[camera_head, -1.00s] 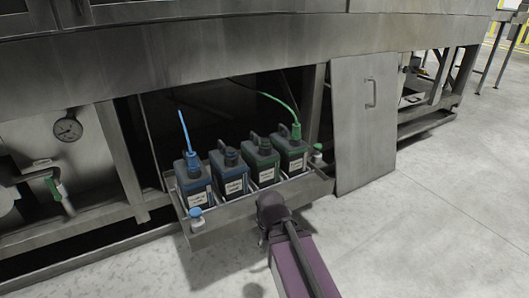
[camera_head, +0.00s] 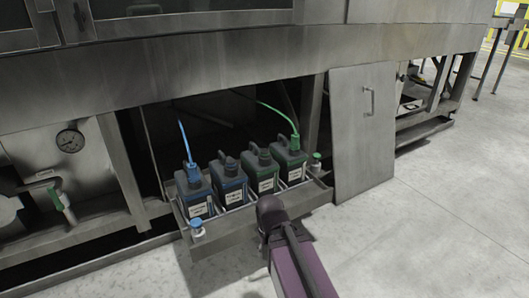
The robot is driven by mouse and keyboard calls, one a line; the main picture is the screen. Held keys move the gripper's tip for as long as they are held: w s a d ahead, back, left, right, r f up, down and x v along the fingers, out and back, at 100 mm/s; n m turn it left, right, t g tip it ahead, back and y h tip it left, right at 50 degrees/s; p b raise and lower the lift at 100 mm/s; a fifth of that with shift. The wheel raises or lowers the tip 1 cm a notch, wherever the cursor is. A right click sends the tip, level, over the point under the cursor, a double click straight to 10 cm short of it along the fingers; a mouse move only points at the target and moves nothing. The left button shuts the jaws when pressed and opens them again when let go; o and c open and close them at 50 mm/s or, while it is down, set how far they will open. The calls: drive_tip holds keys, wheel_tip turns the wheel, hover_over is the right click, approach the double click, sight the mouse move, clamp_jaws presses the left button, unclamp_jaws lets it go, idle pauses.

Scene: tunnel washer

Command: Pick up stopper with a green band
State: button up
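A small white stopper with a green band (camera_head: 316,162) stands at the right end of the metal tray (camera_head: 235,222), beside the rightmost container. A similar stopper with a blue band (camera_head: 197,230) stands at the tray's left front corner. My gripper (camera_head: 268,212) is in front of the tray, left of and nearer than the green-banded stopper, and apart from it. My own arm hides most of its fingers, so I cannot see whether they are open or shut.
Several dark containers stand in the tray; the left one (camera_head: 193,190) has a blue hose, the right one (camera_head: 288,158) a green hose. A grey panel (camera_head: 362,135) leans at the right of the opening. The floor (camera_head: 430,220) is clear at the right.

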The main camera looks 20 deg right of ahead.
wheel_tip(320, 180, up, 19)
drive_tip(key=p, duration=1.8)
drive_tip(key=shift+r, duration=0.15)
drive_tip(key=shift+s, duration=0.1)
